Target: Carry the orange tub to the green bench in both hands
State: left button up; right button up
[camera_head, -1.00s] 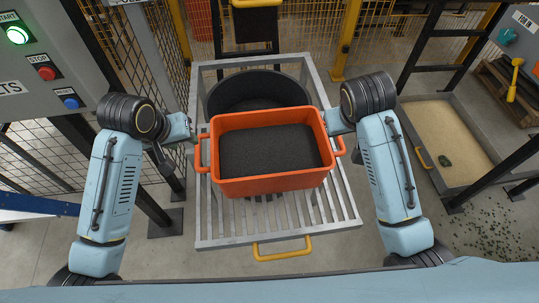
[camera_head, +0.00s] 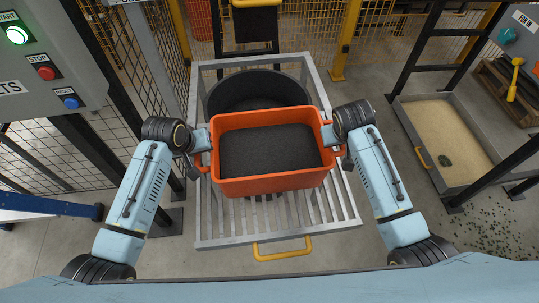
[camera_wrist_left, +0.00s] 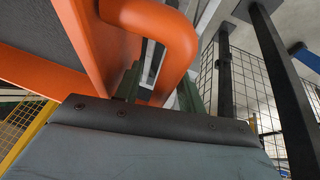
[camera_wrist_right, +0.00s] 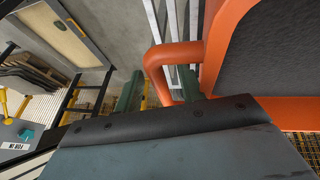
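The orange tub (camera_head: 268,186), filled with dark grains (camera_head: 266,150), rests level on a grey slatted metal stand (camera_head: 228,225). My left gripper (camera_head: 203,160) is at the tub's left handle; in the left wrist view the orange handle (camera_wrist_left: 165,35) lies between two green fingers that stand apart. My right gripper (camera_head: 333,150) is at the right handle; in the right wrist view that handle (camera_wrist_right: 170,55) also lies between spread green fingers. Both look open around the handles; contact is hard to make out. I see no green bench.
A round black tub (camera_head: 258,88) stands behind the orange tub on the stand. A yellow handle (camera_head: 282,249) sticks out at the stand's front. A control panel (camera_head: 45,60) and mesh fence are at left; a sand tray (camera_head: 445,135) lies on the floor at right.

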pick_arm(q)
grip_shut()
pick_arm(e)
grip_shut()
pick_arm(q)
jog(key=shift+r, duration=0.15)
pick_arm(e)
jog(key=shift+r, duration=0.15)
